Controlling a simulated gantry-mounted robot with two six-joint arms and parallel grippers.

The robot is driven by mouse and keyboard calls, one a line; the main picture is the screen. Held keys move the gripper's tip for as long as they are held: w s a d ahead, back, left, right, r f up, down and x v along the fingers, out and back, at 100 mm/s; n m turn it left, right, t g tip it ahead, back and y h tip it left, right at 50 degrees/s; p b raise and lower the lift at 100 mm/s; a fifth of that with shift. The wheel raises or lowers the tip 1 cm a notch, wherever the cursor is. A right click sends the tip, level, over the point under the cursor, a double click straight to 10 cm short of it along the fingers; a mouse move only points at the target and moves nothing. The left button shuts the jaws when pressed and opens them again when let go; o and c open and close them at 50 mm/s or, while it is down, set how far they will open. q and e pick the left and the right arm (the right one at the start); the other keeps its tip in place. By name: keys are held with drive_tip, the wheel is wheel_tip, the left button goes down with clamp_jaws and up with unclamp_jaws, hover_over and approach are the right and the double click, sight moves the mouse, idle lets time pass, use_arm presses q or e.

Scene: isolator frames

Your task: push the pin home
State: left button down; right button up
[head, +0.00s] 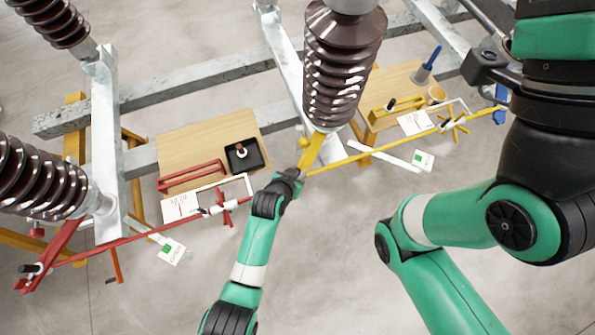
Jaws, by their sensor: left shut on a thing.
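My left gripper (292,177) is at the lower end of the yellow lever (316,150), under the middle brown insulator (343,65). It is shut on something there. The jaws hide what they hold, so I cannot tell whether it is the pin or how deep a pin sits. The yellow rod (390,146) runs from this joint to the upper right. At the far left, the red lever (52,250) shows a small metal fitting with a dark end (31,269) near its lower end. My right arm fills the right side; its gripper is not in view.
A wooden board with a black tray (245,156) and a red handle (190,176) lies left of centre. A red rod (150,231) crosses the lower left. Grey steel beams (160,95) span behind.

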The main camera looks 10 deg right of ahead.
use_arm(q)
drive_tip(key=shift+s+f, duration=0.1)
drive_tip(key=c, duration=0.6)
unclamp_jaws()
drive_tip(key=p+v, duration=1)
drive_tip(key=v, duration=0.1)
drive_tip(key=shift+s+r, duration=0.15)
drive_tip(key=shift+r, duration=0.15)
drive_tip(key=shift+a, duration=0.15)
